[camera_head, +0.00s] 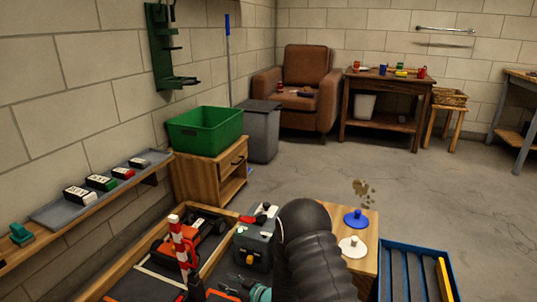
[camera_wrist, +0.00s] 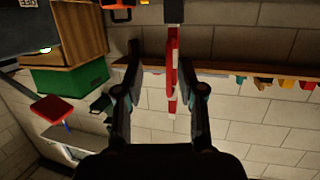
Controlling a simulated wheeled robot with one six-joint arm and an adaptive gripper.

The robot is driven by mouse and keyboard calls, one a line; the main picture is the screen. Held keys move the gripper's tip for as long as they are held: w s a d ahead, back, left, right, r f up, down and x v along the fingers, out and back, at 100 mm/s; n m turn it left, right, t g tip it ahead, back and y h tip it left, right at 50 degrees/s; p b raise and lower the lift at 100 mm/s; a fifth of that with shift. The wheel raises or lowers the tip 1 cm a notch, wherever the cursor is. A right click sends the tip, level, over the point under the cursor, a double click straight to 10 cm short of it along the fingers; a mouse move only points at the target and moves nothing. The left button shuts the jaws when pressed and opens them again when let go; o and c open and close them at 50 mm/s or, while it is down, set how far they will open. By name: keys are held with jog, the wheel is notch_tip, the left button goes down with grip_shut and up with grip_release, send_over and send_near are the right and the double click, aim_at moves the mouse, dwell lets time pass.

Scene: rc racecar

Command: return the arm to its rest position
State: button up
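My arm, dark and ribbed, rises at the bottom middle of the head view and hides part of the bench there. My gripper (camera_wrist: 163,52) shows in the wrist view with its two dark fingers spread apart. A red and white striped post (camera_wrist: 172,70) appears between the fingers in that view, touching neither finger as far as I can see; its distance is unclear. The striped post also stands at the lower left in the head view (camera_head: 180,243).
A green bin (camera_head: 205,130) sits on a wooden cabinet (camera_head: 197,178). A wall shelf (camera_head: 80,222) with small items runs along the left. A blue tray (camera_head: 390,245) and a stand with blue (camera_head: 356,219) and white (camera_head: 353,246) knobbed discs are at right.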

jog(key=s+d+f+m+g+h, duration=0.1)
jog(key=d+f+h, duration=0.3)
jog(key=f, duration=0.3)
jog(key=s+d+r+m+g+h+p, duration=0.1)
jog(key=s+d+r+m+g+h, duration=0.2)
jog(key=d, duration=0.4)
jog(key=s+d+r+m+h+p, duration=0.1)
jog(key=s+d+r+h, duration=0.2)
jog(key=d+r+h, duration=0.3)
jog(key=s+d+r+m+p, duration=0.2)
jog(key=s+r, duration=0.6)
jog(key=r, duration=0.6)
jog(key=s+d+r+m+t+p, duration=0.1)
jog(key=s+d+r, duration=0.6)
jog(key=r, duration=0.8)
jog(key=s+d+r+m+p, duration=0.3)
jog(key=s+r, duration=0.7)
jog(key=r, duration=0.5)
jog(key=d+p, duration=0.1)
jog(key=p, duration=0.1)
jog(key=shift+s+d+r+p, duration=0.2)
jog(key=shift+s+r+p, duration=0.05)
jog(key=shift+s+p, duration=0.1)
jog(key=shift+o, duration=0.3)
